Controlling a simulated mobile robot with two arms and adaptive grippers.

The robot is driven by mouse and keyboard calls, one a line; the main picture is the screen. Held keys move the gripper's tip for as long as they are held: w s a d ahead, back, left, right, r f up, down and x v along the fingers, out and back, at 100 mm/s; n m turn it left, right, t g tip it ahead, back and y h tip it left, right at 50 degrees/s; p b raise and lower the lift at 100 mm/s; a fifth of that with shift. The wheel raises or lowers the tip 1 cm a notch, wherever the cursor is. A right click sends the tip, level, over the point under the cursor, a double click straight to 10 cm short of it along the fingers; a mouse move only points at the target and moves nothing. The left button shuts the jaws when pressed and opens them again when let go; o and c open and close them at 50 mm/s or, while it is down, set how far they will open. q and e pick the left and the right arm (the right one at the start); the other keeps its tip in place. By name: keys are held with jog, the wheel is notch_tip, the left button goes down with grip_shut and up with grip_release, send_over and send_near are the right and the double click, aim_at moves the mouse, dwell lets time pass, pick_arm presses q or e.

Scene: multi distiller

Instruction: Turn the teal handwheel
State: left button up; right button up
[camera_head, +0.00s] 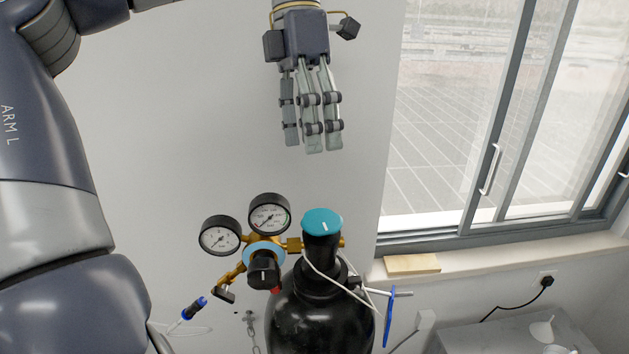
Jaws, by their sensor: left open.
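The teal handwheel (322,222) is a round cap on top of a black gas cylinder (315,318). A brass regulator with two round gauges (269,214) is fixed to the valve on its left. My left gripper (312,150) is above the handwheel in the picture, fingers pointing down, open and empty. A clear gap separates the fingertips from the handwheel. My right gripper is not in view.
A blue-handled part (388,318) hangs on the cylinder's right. A blue-tipped hose fitting (194,308) is at the lower left. A window and sill with a wooden block (411,264) are at right, above a grey surface (500,332). Bare wall lies behind.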

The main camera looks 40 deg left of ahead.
aim_at(322, 217)
pick_arm(q)
jog(key=d+f+m+p, duration=0.1)
jog(key=f, duration=0.2)
jog(key=d+f+m+p, duration=0.1)
jog(key=f, duration=0.3)
jog(key=s+d+f+m+g+p, duration=0.1)
jog(key=f, duration=0.3)
jog(key=shift+d, duration=0.1)
jog(key=shift+c, duration=0.4)
jog(key=shift+w, duration=0.1)
jog(key=c, duration=1)
